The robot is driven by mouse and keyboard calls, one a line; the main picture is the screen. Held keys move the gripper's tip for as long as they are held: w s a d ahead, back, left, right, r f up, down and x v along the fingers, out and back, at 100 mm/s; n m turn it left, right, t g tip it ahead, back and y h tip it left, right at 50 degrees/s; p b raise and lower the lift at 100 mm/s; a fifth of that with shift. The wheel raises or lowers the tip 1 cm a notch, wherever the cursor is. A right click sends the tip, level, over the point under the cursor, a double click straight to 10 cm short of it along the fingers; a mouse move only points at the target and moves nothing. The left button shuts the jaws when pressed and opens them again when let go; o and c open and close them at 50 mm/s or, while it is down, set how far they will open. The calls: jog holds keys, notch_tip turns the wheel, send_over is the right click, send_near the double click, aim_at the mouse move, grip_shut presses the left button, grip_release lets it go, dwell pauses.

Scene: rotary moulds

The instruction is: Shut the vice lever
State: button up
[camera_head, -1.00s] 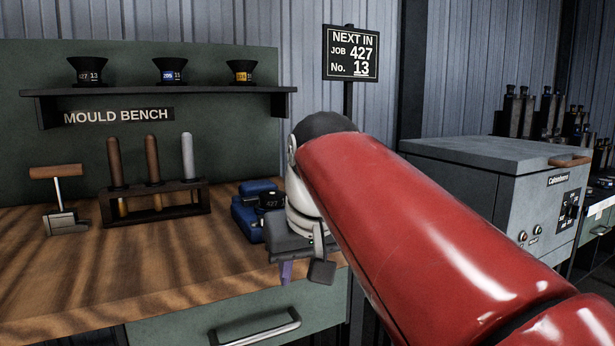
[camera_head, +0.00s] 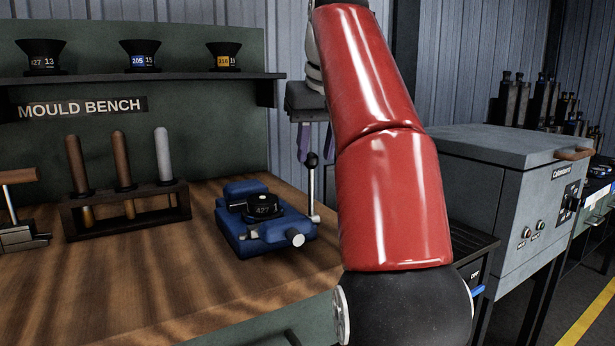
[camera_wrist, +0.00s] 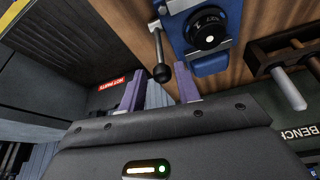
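The blue vice (camera_head: 265,222) sits near the bench's right end, with a black round mould part (camera_head: 263,206) marked 427 in it. Its lever (camera_head: 312,186) is a thin metal rod with a black knob, standing nearly upright at the vice's right side. My gripper (camera_head: 315,143) is above the knob, its purple fingers pointing down. In the wrist view, my gripper (camera_wrist: 160,72) is open and empty. The lever's black knob (camera_wrist: 162,73) appears between the two fingers there, but contact cannot be told. The vice also shows in the wrist view (camera_wrist: 208,63).
A wooden rack (camera_head: 125,210) with several rods and a T-handled tool (camera_head: 18,222) stand left of the vice. A shelf (camera_head: 150,87) with black cups hangs behind. A grey Calrothern-type oven box (camera_head: 500,170) stands right, beyond my arm. The bench front is clear.

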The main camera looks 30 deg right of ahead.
aim_at(313, 168)
jog(key=shift+x, duration=3.6)
jog(key=shift+c, duration=0.2)
grip_shut()
